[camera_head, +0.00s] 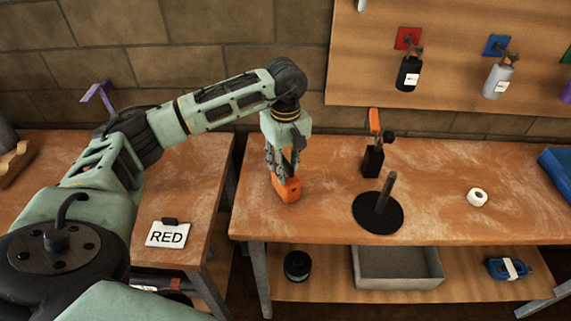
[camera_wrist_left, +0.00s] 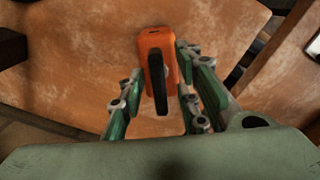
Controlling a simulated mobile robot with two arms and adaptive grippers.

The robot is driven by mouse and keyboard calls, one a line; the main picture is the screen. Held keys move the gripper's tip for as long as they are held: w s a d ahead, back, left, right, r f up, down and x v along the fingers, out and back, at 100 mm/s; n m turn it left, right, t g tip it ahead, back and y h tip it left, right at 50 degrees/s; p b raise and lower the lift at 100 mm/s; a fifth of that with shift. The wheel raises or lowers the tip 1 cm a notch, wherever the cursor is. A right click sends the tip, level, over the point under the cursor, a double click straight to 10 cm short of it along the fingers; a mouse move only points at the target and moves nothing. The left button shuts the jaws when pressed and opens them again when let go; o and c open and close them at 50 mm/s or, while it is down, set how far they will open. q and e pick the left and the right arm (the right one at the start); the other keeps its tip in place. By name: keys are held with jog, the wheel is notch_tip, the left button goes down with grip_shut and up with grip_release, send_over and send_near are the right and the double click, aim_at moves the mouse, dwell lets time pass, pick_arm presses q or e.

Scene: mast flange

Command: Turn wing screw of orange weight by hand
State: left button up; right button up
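The orange weight (camera_head: 287,190) stands on the wooden workbench near its left end. My left gripper (camera_head: 282,168) points down over it, and its fingers hide the upper part. In the left wrist view the orange weight (camera_wrist_left: 154,50) lies between the tips of my left gripper (camera_wrist_left: 158,85). The fingers are spread, with a gap at the left finger; I cannot tell whether the right finger touches. A long black part (camera_wrist_left: 160,90), perhaps the wing screw or a handle, sticks up from the weight between the fingers. My right gripper is not in view.
Right of the weight stand a black block with an orange top (camera_head: 373,157) and a black disc with an upright rod (camera_head: 378,212). A white roll (camera_head: 477,197) lies further right. A grey bin (camera_head: 398,268) sits on the lower shelf.

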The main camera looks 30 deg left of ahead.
pick_arm(q)
jog(key=shift+r+p, duration=1.5)
jog(key=shift+r, duration=1.05)
jog(key=shift+f, duration=0.1)
